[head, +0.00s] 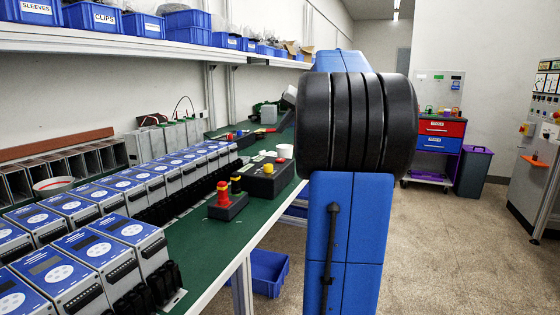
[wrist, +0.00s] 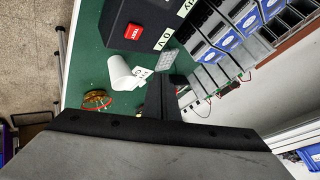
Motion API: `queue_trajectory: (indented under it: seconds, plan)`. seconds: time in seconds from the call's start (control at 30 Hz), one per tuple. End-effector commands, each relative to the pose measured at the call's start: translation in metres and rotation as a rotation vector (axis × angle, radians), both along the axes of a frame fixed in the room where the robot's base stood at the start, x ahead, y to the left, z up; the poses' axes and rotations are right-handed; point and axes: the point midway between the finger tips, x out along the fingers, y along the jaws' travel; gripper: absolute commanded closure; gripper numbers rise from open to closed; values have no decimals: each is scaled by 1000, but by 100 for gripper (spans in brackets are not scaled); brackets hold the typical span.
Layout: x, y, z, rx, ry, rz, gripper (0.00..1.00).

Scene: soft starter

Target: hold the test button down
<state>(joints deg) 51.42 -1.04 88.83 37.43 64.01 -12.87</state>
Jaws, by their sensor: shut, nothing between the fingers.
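The red test button (wrist: 133,32), with white lettering, sits on a black box (wrist: 112,22) at the top of the wrist view. The button shows uncovered, and nothing touches it. My gripper (wrist: 160,85) is shut and empty, its dark fingers lower in the wrist view than the button and apart from it. In the head view my arm hides the gripper. A black box (head: 262,184) with a red and a yellow button stands on the green bench there. I cannot tell if it is the same box.
In the wrist view a white cylinder (wrist: 121,74) lies near the box, with a coil of coloured wire (wrist: 97,100) beside it. In the head view several blue-topped soft starters (head: 110,250) line the green bench (head: 205,245). A smaller box with a red knob (head: 223,192) stands near its front edge.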

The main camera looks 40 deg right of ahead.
Motion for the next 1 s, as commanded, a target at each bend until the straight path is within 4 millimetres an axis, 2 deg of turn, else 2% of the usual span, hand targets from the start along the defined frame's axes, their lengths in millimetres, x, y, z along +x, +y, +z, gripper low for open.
queue_trajectory:
  seconds: [0.6, 0.8, 1.0]
  plan:
    - [0, 0, -68, 2, 1, 0, 100]
    - [0, 0, -78, 2, 1, -1, 100]
    - [0, 0, -80, 1, 1, 0, 100]
